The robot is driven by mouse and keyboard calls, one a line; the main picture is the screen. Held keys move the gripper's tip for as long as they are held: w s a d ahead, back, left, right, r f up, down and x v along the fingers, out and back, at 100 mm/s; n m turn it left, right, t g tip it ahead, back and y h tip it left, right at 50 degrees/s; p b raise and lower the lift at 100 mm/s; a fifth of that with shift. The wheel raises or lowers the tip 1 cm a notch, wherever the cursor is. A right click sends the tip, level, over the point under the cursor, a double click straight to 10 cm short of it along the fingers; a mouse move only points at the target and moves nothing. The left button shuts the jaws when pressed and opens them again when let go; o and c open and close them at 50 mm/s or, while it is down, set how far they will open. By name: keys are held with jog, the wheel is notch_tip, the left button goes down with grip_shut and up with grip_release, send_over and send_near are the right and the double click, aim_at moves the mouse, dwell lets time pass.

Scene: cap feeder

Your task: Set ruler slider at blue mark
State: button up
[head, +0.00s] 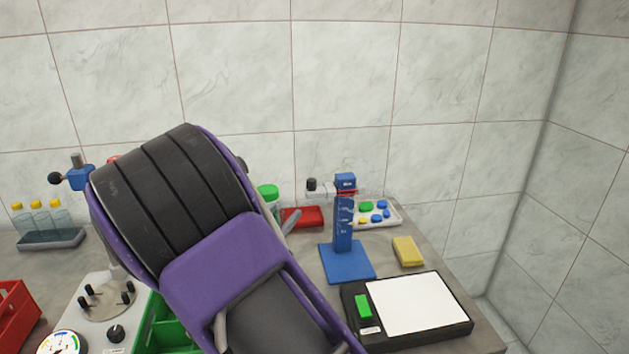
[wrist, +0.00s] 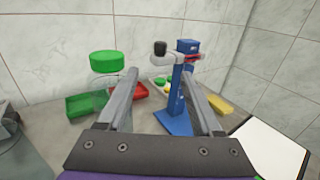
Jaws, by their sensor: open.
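The blue ruler stand (head: 343,235) has a square base and an upright post; it also shows in the wrist view (wrist: 176,118). The light grey slider (head: 324,193) sits near the top of the post, just under the blue top block (head: 345,180), with a black knob (head: 311,184) on its left. A red line (wrist: 193,57) shows at the slider. I cannot make out a separate blue mark. My gripper (wrist: 160,72) is open and empty. In the wrist view, the stand is beyond the fingers, and the right finger overlaps the post. My arm hides most of the gripper in the head view.
A scale with a white plate (head: 421,304) stands in front of the ruler stand, and a yellow block (head: 408,251) to its right. A tray of coloured caps (head: 386,220) and a red bin (head: 302,217) are behind. A green-capped jar (wrist: 106,63) stands left.

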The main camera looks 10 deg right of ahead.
aim_at(309, 185)
jog(key=x, duration=1.6)
jog(key=shift+w+d, duration=0.2)
jog(key=shift+w, duration=0.15)
grip_shut()
dwell(0.6)
